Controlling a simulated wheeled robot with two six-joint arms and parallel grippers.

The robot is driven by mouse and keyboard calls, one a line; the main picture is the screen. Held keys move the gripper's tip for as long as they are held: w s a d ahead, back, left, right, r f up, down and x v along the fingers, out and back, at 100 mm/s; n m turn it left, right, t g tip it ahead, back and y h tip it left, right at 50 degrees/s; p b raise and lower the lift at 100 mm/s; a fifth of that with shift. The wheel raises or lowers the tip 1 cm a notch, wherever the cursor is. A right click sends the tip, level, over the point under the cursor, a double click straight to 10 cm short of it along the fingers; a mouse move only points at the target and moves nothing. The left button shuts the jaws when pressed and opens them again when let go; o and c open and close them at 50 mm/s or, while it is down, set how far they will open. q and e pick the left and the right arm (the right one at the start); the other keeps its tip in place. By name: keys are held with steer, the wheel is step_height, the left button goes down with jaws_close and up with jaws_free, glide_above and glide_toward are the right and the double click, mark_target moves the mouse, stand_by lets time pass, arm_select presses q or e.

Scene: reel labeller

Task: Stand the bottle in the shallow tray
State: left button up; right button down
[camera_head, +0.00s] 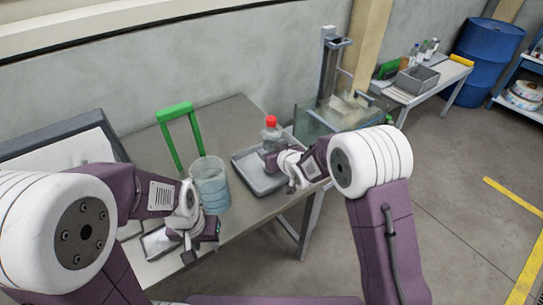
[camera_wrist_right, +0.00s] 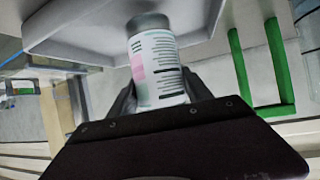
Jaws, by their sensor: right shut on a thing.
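The bottle (camera_head: 271,132) is clear with a red cap and looks upright at the shallow grey tray (camera_head: 247,175). My right gripper (camera_head: 272,158) is shut on the bottle's body. In the right wrist view the bottle (camera_wrist_right: 156,68) sits between the fingers, with a white and pink label; its greyish end lies against the view of the tray (camera_wrist_right: 85,35). I cannot tell whether its base touches the tray floor. My left gripper (camera_head: 202,252) is empty near the table's front edge, its fingers apart.
A clear bluish container (camera_head: 210,185) stands left of the tray, with a green frame (camera_head: 177,110) behind it. A glass-walled tank (camera_head: 320,120) is close on the tray's right. A small tray (camera_head: 158,243) lies near my left gripper.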

steer(key=shift+w+f, duration=0.2)
steer(key=shift+f, duration=1.05)
steer(key=shift+s, duration=0.1)
steer(key=shift+f, duration=0.1)
steer(key=shift+c, duration=2.2)
jaws_free()
steer(key=shift+f, duration=0.1)
